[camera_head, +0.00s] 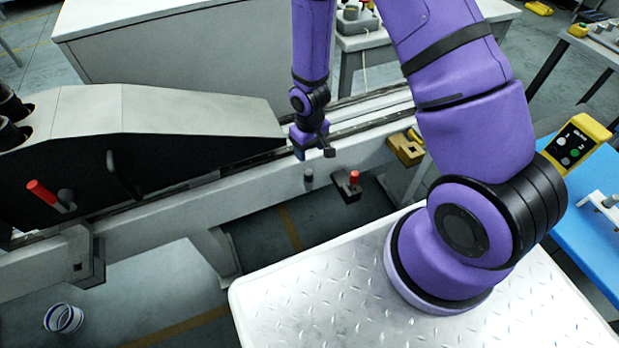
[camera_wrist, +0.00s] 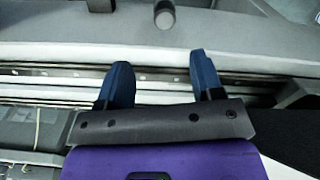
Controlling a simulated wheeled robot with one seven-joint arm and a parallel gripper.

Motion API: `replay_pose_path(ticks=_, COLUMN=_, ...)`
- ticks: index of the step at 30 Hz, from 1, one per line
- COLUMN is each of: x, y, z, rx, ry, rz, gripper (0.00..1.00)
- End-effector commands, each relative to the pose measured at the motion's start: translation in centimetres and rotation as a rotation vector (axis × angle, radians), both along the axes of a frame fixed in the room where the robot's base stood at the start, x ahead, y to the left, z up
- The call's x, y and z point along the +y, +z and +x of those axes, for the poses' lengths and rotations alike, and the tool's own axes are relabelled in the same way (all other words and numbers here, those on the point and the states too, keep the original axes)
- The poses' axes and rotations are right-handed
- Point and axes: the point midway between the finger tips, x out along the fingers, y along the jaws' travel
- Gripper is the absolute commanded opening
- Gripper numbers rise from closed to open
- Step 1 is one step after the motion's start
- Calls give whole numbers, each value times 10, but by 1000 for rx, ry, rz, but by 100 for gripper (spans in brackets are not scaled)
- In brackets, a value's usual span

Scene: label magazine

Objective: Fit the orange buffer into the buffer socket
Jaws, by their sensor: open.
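I cannot pick out an orange buffer for certain in either view. No part can be clearly identified as the buffer socket. A tan-yellow notched block (camera_head: 406,147) sits on the rail beam, right of my gripper. My gripper (camera_head: 318,150) hangs over the rail beside the tapered end of the black and grey housing. In the wrist view my gripper's two blue fingers (camera_wrist: 160,65) are apart, with nothing between them. Beyond them a small grey cylinder (camera_wrist: 164,15) stands out from the beam.
The long grey beam (camera_head: 255,177) crosses the scene, with metal rails behind it. A dark bracket with a red knob (camera_head: 354,178) is on its front. The housing (camera_head: 160,115) with a red-tipped lever (camera_head: 42,191) fills the left. A white-blue ring (camera_head: 63,319) lies on the floor.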

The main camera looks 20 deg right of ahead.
Motion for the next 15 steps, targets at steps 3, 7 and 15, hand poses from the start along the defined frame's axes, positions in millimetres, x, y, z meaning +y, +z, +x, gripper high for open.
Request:
replay_pose_path(ticks=3, x=0, y=-10, z=-1, rx=4, ry=1, rz=0, gripper=61)
replay_pose_path(ticks=7, x=1, y=-26, z=-2, rx=5, ry=2, rz=1, gripper=61)
replay_pose_path(ticks=15, x=1, y=-54, z=-1, rx=4, ry=3, rz=0, gripper=61)
